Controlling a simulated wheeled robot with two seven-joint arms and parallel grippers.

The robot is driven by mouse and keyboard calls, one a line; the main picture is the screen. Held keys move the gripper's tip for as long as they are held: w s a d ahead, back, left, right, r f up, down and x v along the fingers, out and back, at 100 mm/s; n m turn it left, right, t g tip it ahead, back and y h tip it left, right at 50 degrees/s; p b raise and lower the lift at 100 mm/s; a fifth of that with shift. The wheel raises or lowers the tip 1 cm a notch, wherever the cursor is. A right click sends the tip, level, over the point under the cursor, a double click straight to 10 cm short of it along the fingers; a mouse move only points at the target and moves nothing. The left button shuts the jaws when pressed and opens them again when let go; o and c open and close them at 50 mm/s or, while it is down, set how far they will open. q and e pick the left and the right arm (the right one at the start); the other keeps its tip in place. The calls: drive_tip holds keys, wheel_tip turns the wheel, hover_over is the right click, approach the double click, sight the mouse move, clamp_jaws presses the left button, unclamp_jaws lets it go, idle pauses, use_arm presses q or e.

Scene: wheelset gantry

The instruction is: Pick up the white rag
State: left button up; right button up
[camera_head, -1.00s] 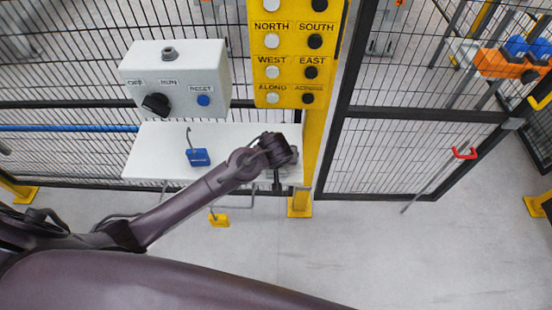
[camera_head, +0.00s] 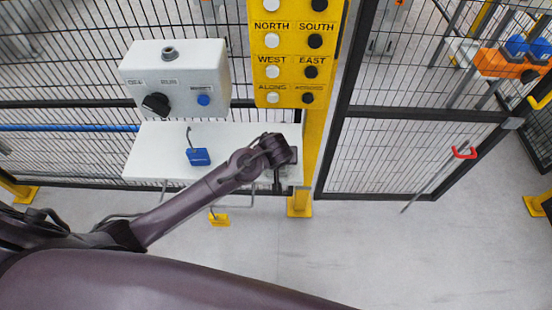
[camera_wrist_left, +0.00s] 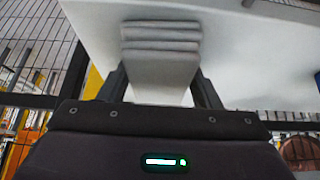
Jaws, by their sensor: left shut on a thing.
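The white rag (camera_wrist_left: 161,45) shows in the left wrist view as a folded, layered pale grey-white stack. My left gripper (camera_wrist_left: 160,76) is shut on it, with one dark finger on each side. The rag lies against or just above the white shelf (camera_wrist_left: 245,60); I cannot tell whether it still touches. In the head view my left arm reaches over the right end of the shelf (camera_head: 165,150), and its wrist hides the rag. My right gripper is not in view.
A blue padlock (camera_head: 199,157) rests on the shelf, and a yellow padlock (camera_head: 219,219) hangs below it. Behind stand a grey switch box (camera_head: 185,75) and a yellow button panel (camera_head: 291,55) on a post. Mesh fencing closes the back. Floor at the right front is clear.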

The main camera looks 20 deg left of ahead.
use_arm(q)
wheel_tip(320, 180, up, 20)
drive_tip(key=shift+r+b, duration=0.2)
drive_tip(key=shift+b, duration=0.4)
